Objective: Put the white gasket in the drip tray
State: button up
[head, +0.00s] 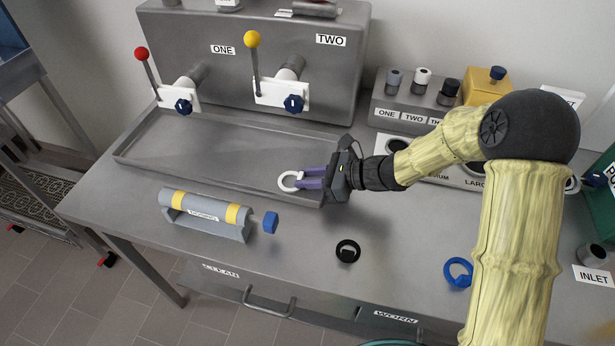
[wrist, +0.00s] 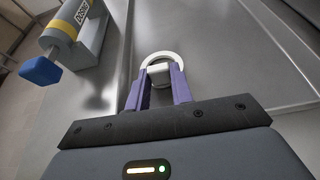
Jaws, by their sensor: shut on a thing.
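The white gasket (head: 286,181) is a flat ring with a block-like tab, held between the purple fingers of my gripper (head: 310,179). In the wrist view the gasket (wrist: 162,57) shows at the tips of my gripper (wrist: 160,80), which is shut on its tab. The drip tray (head: 190,138) is a wide, shallow grey tray below the two valves. The gasket is over the tray's front right part in the head view. I cannot tell whether it touches the tray floor. The tray floor also shows in the wrist view (wrist: 220,45).
A grey cylinder with yellow bands (head: 205,213) and a blue knob lies in front of the tray. A black ring (head: 347,251) and a blue ring (head: 458,271) lie on the bench. Lever valves ONE (head: 178,95) and TWO (head: 280,92) stand over the tray's back. The tray's left part is empty.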

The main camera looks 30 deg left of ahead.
jog(key=shift+s, duration=0.1)
jog(key=shift+f, duration=0.1)
jog(key=o, duration=0.9)
jog(key=shift+a, duration=0.1)
jog(key=shift+o, duration=0.2)
jog(key=shift+r, duration=0.2)
jog(key=v, duration=1.2)
jog(key=shift+f, duration=0.2)
